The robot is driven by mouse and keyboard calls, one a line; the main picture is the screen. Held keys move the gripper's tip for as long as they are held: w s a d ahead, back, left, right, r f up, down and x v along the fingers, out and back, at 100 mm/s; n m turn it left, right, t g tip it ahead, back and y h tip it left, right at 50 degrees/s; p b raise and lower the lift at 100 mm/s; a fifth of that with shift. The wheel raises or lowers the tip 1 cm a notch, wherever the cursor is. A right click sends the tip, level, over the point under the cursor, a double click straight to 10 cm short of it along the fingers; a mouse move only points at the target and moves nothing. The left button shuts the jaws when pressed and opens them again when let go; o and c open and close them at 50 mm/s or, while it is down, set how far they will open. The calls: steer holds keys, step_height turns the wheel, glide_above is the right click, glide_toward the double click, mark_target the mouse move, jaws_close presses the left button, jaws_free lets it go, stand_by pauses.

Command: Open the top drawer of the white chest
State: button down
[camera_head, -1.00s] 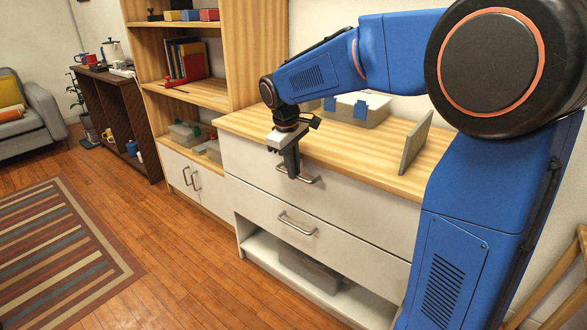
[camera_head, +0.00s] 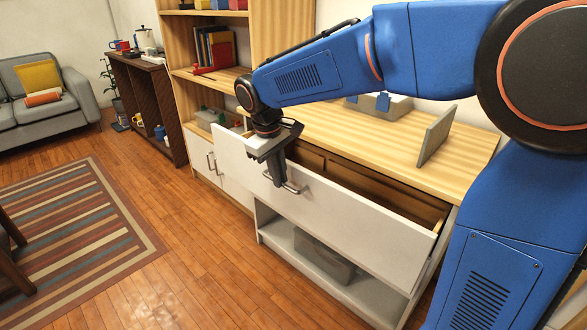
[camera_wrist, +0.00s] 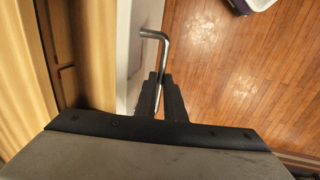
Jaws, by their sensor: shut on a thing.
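The white chest (camera_head: 450,222) has a wooden top and stands against the wall. Its top drawer (camera_head: 345,210) is pulled out, and its wooden inside shows behind the white front. My gripper (camera_head: 279,181) points down at the front and is shut on the drawer's metal bar handle (camera_head: 294,188). In the wrist view my gripper's fingers (camera_wrist: 161,80) are around the handle (camera_wrist: 155,36), whose bent end sticks out beyond them.
A grey bin (camera_head: 323,256) sits on the chest's open bottom shelf. An upright grey board (camera_head: 436,136) and a pale box (camera_head: 385,107) stand on top. A bookshelf (camera_head: 178,45) adjoins at left. The floor (camera_head: 190,265) before the chest is clear.

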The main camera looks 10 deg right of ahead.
steer(key=s+a, duration=0.8)
steer(key=a, duration=0.4)
steer(key=shift+s, duration=0.35)
steer(key=c, duration=2.1)
jaws_free()
steer(key=a+r, duration=0.1)
steer(key=r, duration=0.4)
steer(key=s+r, duration=0.1)
steer(key=r, duration=0.5)
steer(key=s+a+r, duration=0.1)
steer(key=r, duration=0.5)
steer(key=shift+a, duration=0.3)
